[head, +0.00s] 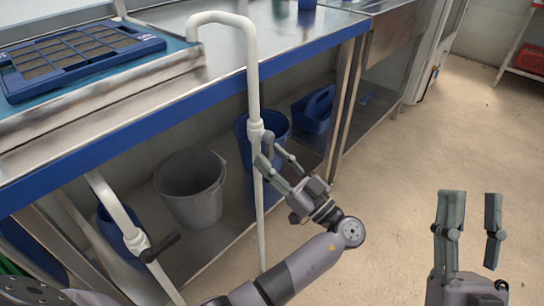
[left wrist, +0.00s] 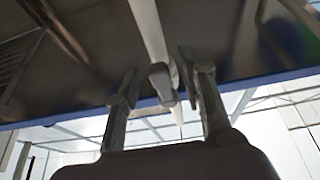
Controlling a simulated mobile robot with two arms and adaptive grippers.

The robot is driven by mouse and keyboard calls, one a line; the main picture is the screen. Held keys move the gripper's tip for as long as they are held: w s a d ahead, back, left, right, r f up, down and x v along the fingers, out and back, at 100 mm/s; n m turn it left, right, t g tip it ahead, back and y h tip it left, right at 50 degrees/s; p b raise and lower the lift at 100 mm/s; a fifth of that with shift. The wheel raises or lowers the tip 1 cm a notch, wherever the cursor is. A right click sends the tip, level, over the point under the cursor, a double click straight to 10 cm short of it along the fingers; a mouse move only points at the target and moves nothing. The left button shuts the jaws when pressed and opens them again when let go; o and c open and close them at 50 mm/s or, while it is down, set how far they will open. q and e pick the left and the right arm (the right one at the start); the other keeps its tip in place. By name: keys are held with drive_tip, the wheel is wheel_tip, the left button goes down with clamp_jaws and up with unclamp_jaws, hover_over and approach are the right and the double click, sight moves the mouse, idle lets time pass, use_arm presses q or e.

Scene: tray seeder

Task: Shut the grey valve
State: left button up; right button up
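The grey valve (head: 256,131) sits on an upright white pipe in front of the bench. Its grey handle (head: 268,143) points down along the pipe. My left gripper (head: 272,158) is open at the handle, its fingertips just beside it. In the left wrist view the blunt end of the handle (left wrist: 160,75) lies between the spread fingers of my left gripper (left wrist: 157,72), with gaps on both sides; contact is not visible. My right gripper (head: 472,212) is open and empty over the floor at the right.
A second valve with a dark handle (head: 160,247) is on another white pipe at lower left. A grey bucket (head: 192,190), a blue bucket (head: 281,126) and a blue caddy (head: 314,108) stand under the steel bench. A blue tray (head: 78,58) lies on top. Floor at right is clear.

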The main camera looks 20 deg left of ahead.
use_arm(q)
drive_tip(key=shift+c, duration=0.2)
clamp_jaws()
idle(0.4)
